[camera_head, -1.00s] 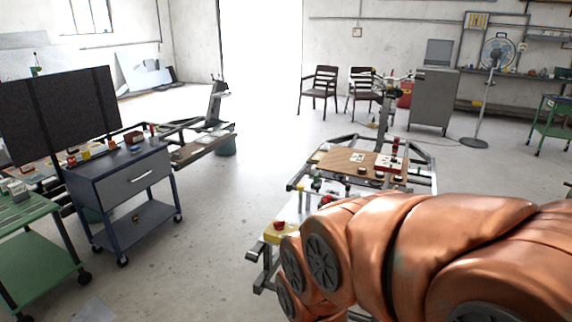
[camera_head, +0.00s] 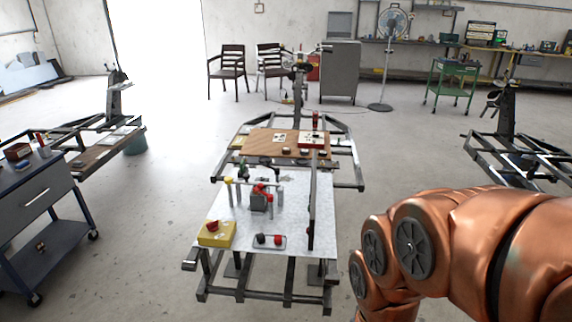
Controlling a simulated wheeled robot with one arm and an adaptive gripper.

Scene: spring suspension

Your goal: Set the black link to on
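I cannot tell for sure which part is the black link. A white panel (camera_head: 285,207) lies on a metal frame bench in the middle. At its front is a small plate with a black knob (camera_head: 261,239) and a red knob (camera_head: 278,240). A thin dark upright bar (camera_head: 311,210) stands at the panel's right side. A grey device with red parts (camera_head: 260,198) sits mid-panel. Their settings are too small to read. My copper-coloured arm fills the lower right; my gripper is out of view.
A yellow box with a red button (camera_head: 216,234) sits at the panel's front left corner. Behind is a brown wooden board (camera_head: 262,142) with small parts. Open floor lies between the cart and the bench.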

